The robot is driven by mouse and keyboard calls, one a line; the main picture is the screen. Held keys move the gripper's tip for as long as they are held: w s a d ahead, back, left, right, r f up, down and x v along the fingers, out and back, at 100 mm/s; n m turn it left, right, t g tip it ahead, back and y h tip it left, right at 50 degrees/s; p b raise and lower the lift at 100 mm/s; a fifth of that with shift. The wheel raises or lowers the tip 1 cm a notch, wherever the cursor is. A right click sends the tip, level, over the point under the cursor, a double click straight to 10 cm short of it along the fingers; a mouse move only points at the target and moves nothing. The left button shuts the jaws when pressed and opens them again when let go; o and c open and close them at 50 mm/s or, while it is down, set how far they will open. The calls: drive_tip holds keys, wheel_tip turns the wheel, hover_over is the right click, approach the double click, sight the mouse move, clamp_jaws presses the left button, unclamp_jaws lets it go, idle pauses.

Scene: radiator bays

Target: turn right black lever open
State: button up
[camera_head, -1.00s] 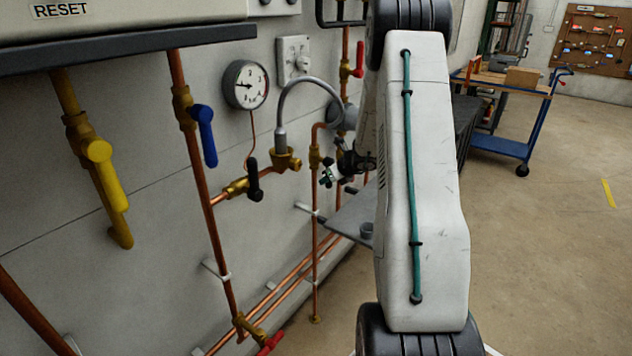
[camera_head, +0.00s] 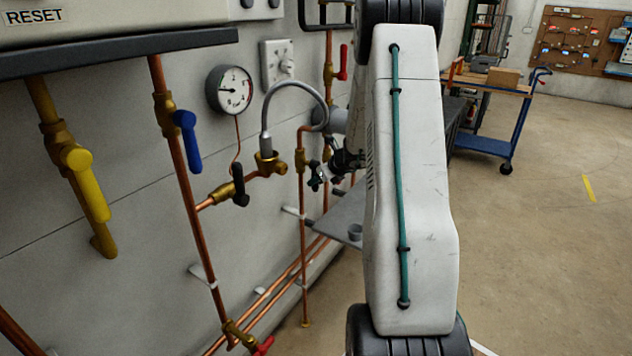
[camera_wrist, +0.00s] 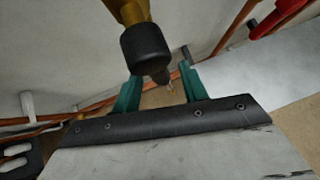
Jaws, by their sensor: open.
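The right black lever (camera_wrist: 147,50) is a dark rounded handle on a brass valve body (camera_wrist: 128,11) at the top of the wrist view. Its narrower end points down between my fingers. My gripper (camera_wrist: 159,72) has two teal fingers, open, with one on each side of the lever's lower end. I cannot tell whether either finger touches it. In the head view my gripper (camera_head: 319,177) is small beside the brass valve (camera_head: 301,160) on the vertical copper pipe, and the lever there is hard to make out. The left black lever (camera_head: 240,184) hangs downward on its brass valve.
A pressure gauge (camera_head: 230,90) and a grey flexible hose (camera_head: 291,88) are close by on the wall. Blue (camera_head: 188,140), yellow (camera_head: 88,185) and red (camera_head: 343,62) levers hang nearby. A grey shelf (camera_head: 343,215) is below my gripper. Open floor lies at right.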

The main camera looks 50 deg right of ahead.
drive_tip(key=v, duration=0.5)
idle(0.5)
drive_tip(key=s+a+r+n+g+y, duration=0.2)
drive_tip(key=s+a+r+n, duration=0.1)
drive_tip(key=a+n, duration=0.45)
drive_tip(key=s+a+r+n+g+y, duration=0.25)
drive_tip(key=a+n, duration=0.35)
drive_tip(key=a, duration=0.3)
drive_tip(key=s+a+r+n+g+y, duration=0.1)
drive_tip(key=s+a+r+n, duration=0.1)
drive_tip(key=s+a+n, duration=0.5)
drive_tip(key=s+a+r+n+g+h, duration=0.1)
drive_tip(key=s+a+r+n+h, duration=0.1)
drive_tip(key=s+a+r+n, duration=0.3)
drive_tip(key=s+a+r+n+g+h, duration=0.1)
drive_tip(key=s+a+r+n+h, duration=0.2)
drive_tip(key=s+a+n, duration=0.7)
drive_tip(key=shift+s+a+r+n, duration=0.35)
drive_tip(key=shift+s+a+r, duration=0.4)
drive_tip(key=shift+a+r, duration=0.4)
